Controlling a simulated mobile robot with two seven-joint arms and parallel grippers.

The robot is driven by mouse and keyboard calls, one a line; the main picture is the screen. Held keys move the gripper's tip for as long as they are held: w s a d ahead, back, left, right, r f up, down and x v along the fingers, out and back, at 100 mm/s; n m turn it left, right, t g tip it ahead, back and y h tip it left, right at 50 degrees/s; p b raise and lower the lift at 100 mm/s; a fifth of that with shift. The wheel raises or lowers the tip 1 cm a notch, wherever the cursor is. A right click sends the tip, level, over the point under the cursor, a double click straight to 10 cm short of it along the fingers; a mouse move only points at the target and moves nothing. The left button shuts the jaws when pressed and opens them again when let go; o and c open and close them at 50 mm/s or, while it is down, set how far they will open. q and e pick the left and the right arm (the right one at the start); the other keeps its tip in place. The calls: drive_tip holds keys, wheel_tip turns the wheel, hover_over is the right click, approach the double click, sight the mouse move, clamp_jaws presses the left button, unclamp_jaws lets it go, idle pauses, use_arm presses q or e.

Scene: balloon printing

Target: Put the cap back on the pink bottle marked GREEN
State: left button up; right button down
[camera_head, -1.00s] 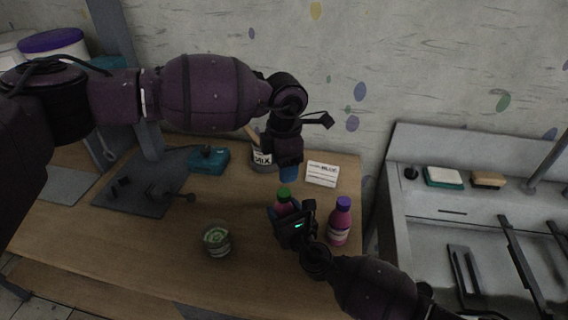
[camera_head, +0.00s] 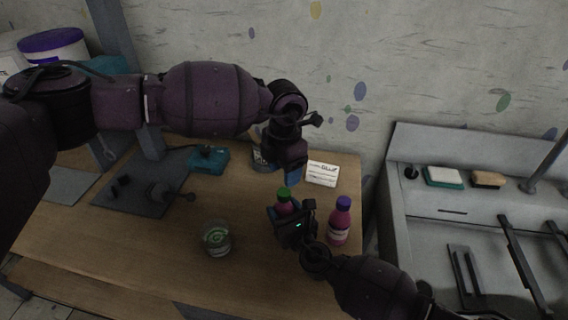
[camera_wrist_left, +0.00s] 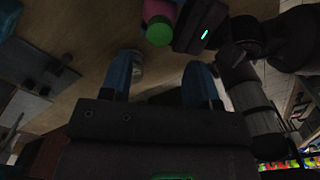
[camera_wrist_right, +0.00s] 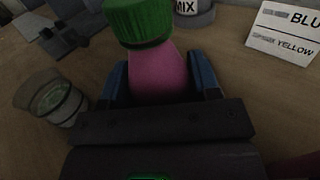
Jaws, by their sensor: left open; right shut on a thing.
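A pink bottle (camera_wrist_right: 158,72) stands on the table with a green cap (camera_wrist_right: 138,22) on its top. In the head view the green cap (camera_head: 285,193) shows just below my left gripper. I cannot tell how tightly the cap sits. My right gripper (camera_head: 281,212) is shut around the bottle's body and hides most of it and any label. My left gripper (camera_head: 293,175) is open and empty above the bottle, its blue fingers apart. In the left wrist view the green cap (camera_wrist_left: 160,31) lies beyond the fingers, touching neither.
A second pink bottle (camera_head: 339,222) with a purple cap stands right of my right gripper. A glass jar (camera_head: 216,238) stands to the left. A MIX container (camera_head: 260,160) and a white card (camera_head: 322,174) are behind. A sink (camera_head: 450,210) lies right of the table.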

sight(283, 192)
use_arm(q)
drive_tip(key=shift+f, duration=3.35)
drive_tip(key=c, duration=0.9)
drive_tip(key=o, duration=1)
drive_tip(key=shift+o, duration=0.2)
drive_tip(key=shift+r, duration=0.15)
wheel_tip(283, 192, up, 12)
use_arm(e)
drive_tip(key=shift+c, duration=1.3)
unclamp_jaws()
